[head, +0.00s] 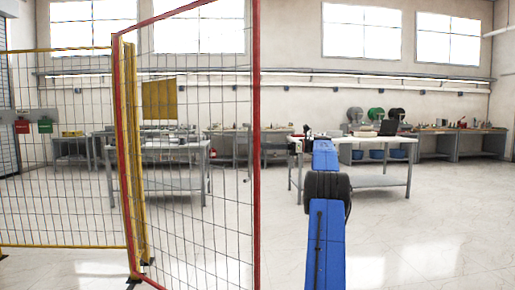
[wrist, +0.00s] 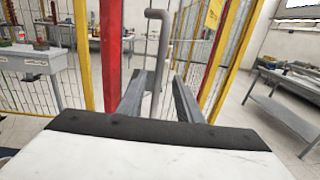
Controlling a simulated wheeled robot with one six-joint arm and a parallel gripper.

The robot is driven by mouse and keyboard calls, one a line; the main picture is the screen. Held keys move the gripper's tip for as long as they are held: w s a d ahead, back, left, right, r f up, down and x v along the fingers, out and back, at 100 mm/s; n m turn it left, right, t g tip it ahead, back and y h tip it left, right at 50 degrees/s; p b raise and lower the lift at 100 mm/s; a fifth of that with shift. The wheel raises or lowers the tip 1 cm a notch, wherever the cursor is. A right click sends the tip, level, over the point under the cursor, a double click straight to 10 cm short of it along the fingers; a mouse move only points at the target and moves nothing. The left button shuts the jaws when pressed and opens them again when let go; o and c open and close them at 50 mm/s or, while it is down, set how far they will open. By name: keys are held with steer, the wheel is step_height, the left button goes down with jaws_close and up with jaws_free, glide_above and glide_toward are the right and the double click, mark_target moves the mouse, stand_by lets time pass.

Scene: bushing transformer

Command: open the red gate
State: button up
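The red gate (head: 256,150) is a wire-mesh panel in a red frame in the left half of the head view. It stands at an angle, its left side by a yellow post (head: 130,150) and its right upright nearer to me. In the wrist view a red upright (wrist: 110,50) shows left of a grey bent handle bar (wrist: 159,45). My gripper (wrist: 161,76) is open, its two grey fingers on either side of the bar in the picture. I cannot tell whether they touch it. In the head view my gripper is small and unclear at the end of my blue arm.
A workbench (head: 375,180) stands beyond my arm, and more benches line the back wall. The floor (head: 440,240) at the right is clear.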

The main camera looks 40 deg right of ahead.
steer(key=v, duration=0.9)
steer(key=shift+s+d, duration=0.1)
